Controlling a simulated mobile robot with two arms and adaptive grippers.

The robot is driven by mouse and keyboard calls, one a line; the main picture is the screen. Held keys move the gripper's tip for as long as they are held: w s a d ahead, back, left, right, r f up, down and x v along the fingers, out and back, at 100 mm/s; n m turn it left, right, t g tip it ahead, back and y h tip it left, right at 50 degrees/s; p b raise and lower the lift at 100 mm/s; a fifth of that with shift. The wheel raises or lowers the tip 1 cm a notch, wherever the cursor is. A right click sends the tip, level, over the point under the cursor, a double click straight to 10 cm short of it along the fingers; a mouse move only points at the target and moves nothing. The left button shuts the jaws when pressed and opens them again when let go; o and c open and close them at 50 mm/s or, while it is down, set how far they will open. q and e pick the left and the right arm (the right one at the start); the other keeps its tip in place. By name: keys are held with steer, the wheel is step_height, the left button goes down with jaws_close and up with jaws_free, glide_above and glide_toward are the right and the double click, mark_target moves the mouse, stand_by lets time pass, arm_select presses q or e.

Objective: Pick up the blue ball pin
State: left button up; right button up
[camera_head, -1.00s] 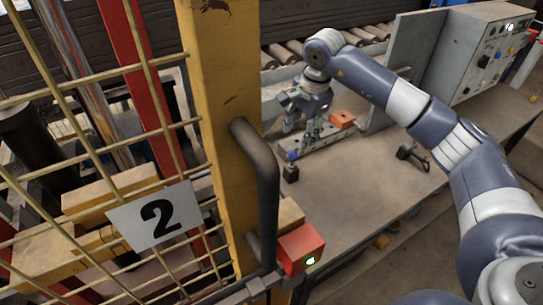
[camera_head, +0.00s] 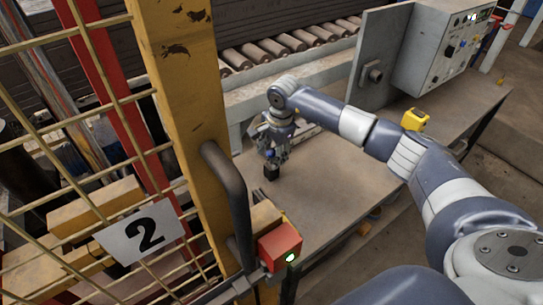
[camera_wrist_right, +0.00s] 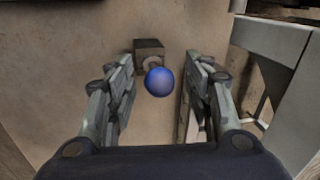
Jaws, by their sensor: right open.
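The blue ball pin (camera_wrist_right: 160,81) stands on the table, a blue ball above a dark square block (camera_wrist_right: 150,50). In the right wrist view the ball is between the two open fingers of my right gripper (camera_wrist_right: 155,85), with a gap on each side. In the head view the pin's dark block (camera_head: 271,172) shows just below my right gripper (camera_head: 270,150). The gripper covers part of the pin there. I cannot tell how far above the ball the fingertips are. My left gripper is not in view.
The table (camera_head: 330,185) is clear in front of the pin. A yellow object (camera_head: 414,119) sits at its right. A yellow post (camera_head: 185,100) with a dark handle (camera_head: 228,190) and a red box (camera_head: 280,245) stands at left. Rollers (camera_head: 290,42) run behind.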

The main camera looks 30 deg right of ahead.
jaws_close()
